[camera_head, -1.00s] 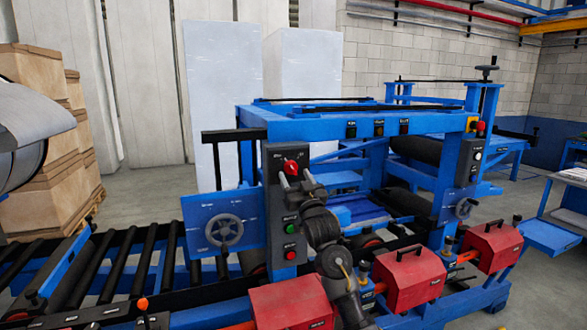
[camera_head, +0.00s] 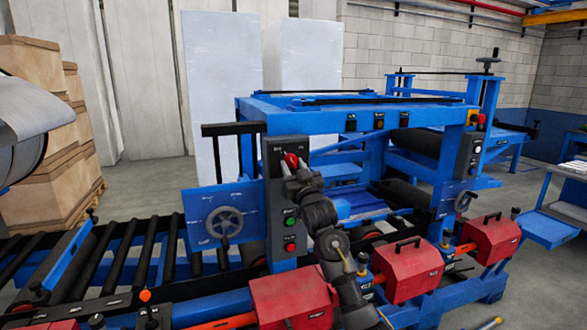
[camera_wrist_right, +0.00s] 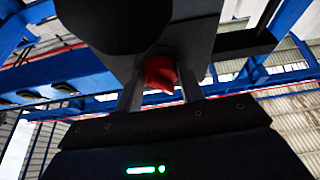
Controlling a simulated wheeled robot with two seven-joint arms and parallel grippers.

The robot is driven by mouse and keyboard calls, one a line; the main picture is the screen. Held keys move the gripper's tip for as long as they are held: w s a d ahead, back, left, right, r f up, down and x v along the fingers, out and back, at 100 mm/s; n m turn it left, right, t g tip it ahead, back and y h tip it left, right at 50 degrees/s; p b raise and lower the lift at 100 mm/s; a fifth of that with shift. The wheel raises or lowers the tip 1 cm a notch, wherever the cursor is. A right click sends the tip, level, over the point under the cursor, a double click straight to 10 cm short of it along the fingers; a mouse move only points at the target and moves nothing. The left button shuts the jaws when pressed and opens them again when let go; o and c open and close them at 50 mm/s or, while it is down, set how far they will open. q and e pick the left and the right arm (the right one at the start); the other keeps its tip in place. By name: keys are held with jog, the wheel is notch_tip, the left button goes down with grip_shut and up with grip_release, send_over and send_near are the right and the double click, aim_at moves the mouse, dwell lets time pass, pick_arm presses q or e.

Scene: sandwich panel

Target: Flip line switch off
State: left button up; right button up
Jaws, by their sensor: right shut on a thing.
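The red line switch (camera_head: 291,160) is a rotary knob at the top of the dark control panel (camera_head: 274,200) on the blue machine's front post. My right gripper (camera_head: 292,170) reaches up to it from below, and the arm covers part of the panel. In the right wrist view, the red knob (camera_wrist_right: 160,73) sits between the two fingers of my right gripper (camera_wrist_right: 160,92), which is shut on it. Green and red push buttons (camera_head: 291,234) show lower on the panel. My left gripper is not in view.
A handwheel (camera_head: 224,222) on a blue plate stands left of the panel. Red boxes (camera_head: 412,269) line the machine's front, near my right arm. A roller conveyor (camera_head: 112,262) runs to the left. Another control panel (camera_head: 471,148) is on the right post.

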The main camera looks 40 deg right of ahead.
jog(key=n+y, duration=0.2)
jog(key=n, duration=0.2)
jog(key=shift+d, duration=0.15)
jog(key=o, duration=1)
jog(key=shift+c, duration=0.2)
jog(key=shift+s+f+b, duration=0.15)
jog(key=shift+s+b, duration=0.05)
jog(key=shift+b, duration=0.1)
jog(key=b+v, duration=0.4)
jog(key=v, duration=0.6)
jog(key=shift+s, duration=0.15)
